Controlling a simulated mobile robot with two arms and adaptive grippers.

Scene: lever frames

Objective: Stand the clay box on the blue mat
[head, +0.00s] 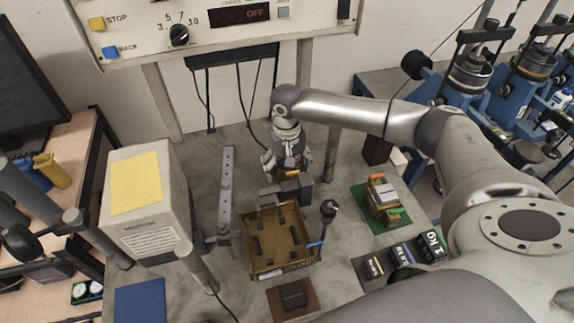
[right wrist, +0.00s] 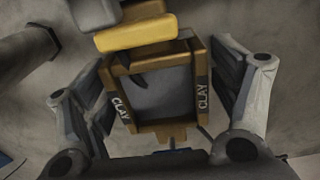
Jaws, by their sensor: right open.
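The clay box (right wrist: 157,85) is a brown, open-fronted box with CLAY printed on both sides. In the right wrist view it sits between the spread fingers of my right gripper (right wrist: 160,100), with gaps visible at its sides. In the head view my right gripper (head: 287,160) points down behind the wooden tray, and it mostly hides the box. The blue mat (head: 140,301) lies flat at the lower left of the head view, with nothing on its visible part. My left gripper is not in view.
A white cabinet (head: 150,215) stands behind the blue mat. A yellow block (right wrist: 135,34) is close by the clay box. A green mat (head: 360,195) holds a stack.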

